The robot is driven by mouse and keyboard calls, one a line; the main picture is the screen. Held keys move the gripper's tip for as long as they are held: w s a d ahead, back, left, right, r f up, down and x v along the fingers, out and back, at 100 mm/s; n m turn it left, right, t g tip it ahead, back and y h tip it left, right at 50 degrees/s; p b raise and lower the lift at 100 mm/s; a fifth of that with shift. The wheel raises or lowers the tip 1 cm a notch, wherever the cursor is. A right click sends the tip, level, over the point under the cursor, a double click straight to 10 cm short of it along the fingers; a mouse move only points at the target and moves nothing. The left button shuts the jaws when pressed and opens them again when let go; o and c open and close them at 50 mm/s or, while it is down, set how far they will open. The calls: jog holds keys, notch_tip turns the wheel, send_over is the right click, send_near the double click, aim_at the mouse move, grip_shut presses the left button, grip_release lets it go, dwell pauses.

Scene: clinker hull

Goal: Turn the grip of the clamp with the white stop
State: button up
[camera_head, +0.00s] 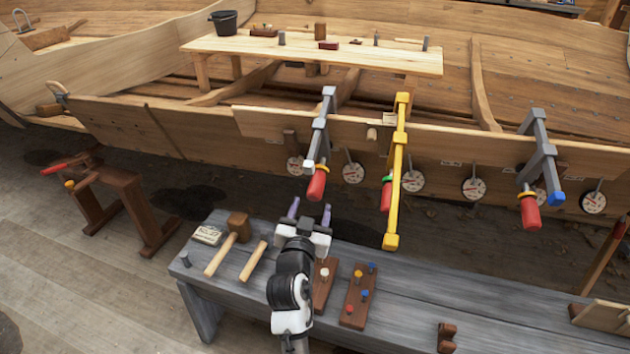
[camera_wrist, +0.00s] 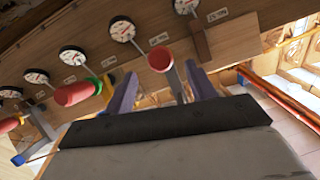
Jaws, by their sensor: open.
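The clamp with the white stop (camera_head: 309,164) is the grey left one, hung on the hull plank, its bar (camera_head: 320,130) reaching toward me. Its red grip (camera_head: 317,184) points down toward my gripper. My gripper (camera_head: 310,209) is open, two purple fingers apart, just below and in front of that grip in the head view. In the wrist view the red grip (camera_wrist: 160,60) shows beyond and between the fingertips (camera_wrist: 161,73), with no visible contact. The grey bar (camera_wrist: 175,80) also shows between the fingers. I cannot clearly make out the stop there.
A yellow clamp (camera_head: 399,160) with a green collar stands right of it, and a grey clamp (camera_head: 541,150) with a blue stop is farther right. Several dials line the hull (camera_head: 210,125). The grey bench (camera_head: 430,310) below my arm carries mallets (camera_head: 237,225) and peg boards (camera_head: 358,300).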

aim_at(317, 186)
jog(key=w, duration=0.3)
jog(key=w+d+p, duration=0.1)
jog(key=w, duration=0.2)
jog(key=w+p, duration=0.1)
jog(key=w, duration=0.2)
jog(key=shift+d, duration=0.3)
jog(key=shift+c, duration=0.5)
jog(key=c, duration=0.9)
